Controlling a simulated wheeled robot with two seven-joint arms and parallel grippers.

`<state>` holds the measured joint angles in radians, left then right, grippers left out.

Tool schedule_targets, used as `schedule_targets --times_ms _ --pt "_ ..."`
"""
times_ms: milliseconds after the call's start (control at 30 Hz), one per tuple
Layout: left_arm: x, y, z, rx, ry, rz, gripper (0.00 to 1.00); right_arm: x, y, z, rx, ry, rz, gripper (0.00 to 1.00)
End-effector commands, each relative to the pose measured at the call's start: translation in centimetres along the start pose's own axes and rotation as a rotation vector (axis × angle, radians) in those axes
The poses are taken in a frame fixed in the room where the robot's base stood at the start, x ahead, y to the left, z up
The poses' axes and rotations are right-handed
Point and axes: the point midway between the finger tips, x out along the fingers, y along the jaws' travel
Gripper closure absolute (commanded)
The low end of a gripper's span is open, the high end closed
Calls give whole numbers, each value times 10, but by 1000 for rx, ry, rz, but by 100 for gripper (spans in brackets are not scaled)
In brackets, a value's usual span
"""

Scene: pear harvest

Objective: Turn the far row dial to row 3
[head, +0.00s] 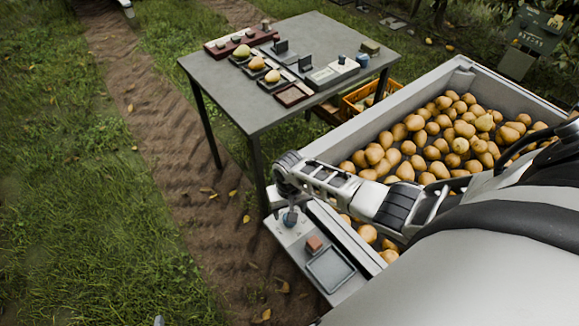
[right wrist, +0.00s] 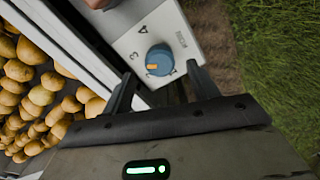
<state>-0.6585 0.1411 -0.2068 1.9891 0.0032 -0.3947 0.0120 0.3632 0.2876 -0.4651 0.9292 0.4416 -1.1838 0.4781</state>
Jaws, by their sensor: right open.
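The blue dial (right wrist: 159,58) sits on a light grey panel (right wrist: 190,20) with printed numbers; a 3 and a 4 show left of and above it. Its orange mark (right wrist: 152,67) is on the lower left side, just below the 3; I cannot tell the exact setting. My right gripper (right wrist: 163,84) is open, one finger on either side of the dial's near edge; contact is unclear. In the head view, the dial (head: 290,218) is below my right gripper (head: 289,205), on the panel beside the pear bin. My left gripper is not in view.
The bin (head: 340,139) full of pears stands beside the panel. A red-brown block (head: 314,244) and a shallow grey tray (head: 330,270) are on the same panel. A grey table (head: 225,84) with pears, trays and devices stands behind. Grass and a dirt track lie left.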

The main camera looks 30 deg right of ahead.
Motion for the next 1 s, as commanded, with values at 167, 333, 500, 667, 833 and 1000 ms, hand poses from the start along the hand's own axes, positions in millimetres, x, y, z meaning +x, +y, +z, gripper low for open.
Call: schedule_targets --times_ms 167,333,500,667,833,1000 --pt "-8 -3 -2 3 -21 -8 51 -50 0 0 -1 4 -2 41" --pt "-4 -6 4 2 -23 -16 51 -83 0 0 -1 4 -2 41" --pt "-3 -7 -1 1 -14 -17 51 -113 0 -1 -1 2 -2 41" --pt "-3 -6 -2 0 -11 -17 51 -126 0 0 0 1 -2 41" --pt "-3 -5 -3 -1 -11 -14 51 -130 0 0 0 0 -1 41" --pt "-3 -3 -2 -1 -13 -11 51 -129 0 0 0 0 -1 41"
